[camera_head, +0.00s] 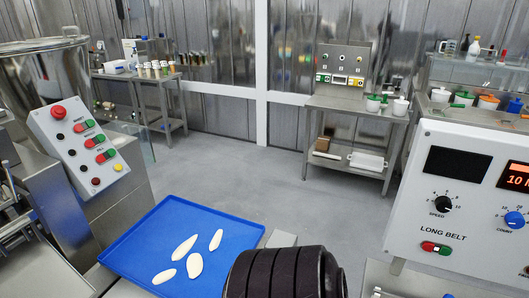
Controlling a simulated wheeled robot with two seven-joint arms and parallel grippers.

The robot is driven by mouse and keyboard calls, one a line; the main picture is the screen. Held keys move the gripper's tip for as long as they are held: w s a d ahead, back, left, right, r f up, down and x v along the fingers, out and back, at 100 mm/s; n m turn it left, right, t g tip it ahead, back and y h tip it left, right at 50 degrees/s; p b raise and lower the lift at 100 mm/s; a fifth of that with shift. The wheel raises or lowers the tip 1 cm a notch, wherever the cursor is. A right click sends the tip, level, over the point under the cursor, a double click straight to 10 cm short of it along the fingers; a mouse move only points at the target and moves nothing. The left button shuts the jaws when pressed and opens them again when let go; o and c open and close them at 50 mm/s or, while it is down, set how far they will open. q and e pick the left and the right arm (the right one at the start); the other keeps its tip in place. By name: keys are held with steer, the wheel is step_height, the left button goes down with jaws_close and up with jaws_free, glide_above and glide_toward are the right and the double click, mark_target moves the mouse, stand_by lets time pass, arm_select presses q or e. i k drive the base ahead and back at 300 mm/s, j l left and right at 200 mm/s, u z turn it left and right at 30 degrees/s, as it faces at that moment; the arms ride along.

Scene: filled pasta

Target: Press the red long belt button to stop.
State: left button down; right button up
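The white control panel (410,214) stands at the right, cut off by the picture's edge. Under its "LONG BELT" label sits a small switch with a red button (428,246) on the left and a green button (445,250) on the right. A black "SPEED" knob (441,203) is above the label. Nothing covers the red button. Neither of my grippers can be made out in view. A black ribbed part, likely of my own arm, fills the bottom middle, left of the panel and apart from it.
A blue tray (150,225) with several pale dough pieces (184,247) lies at the lower left. Another panel (80,140) with red and green buttons stands at the left. A steel table (357,106) and open grey floor (280,190) are behind.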

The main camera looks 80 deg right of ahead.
mark_target(428, 247)
steer(key=z, duration=4.3)
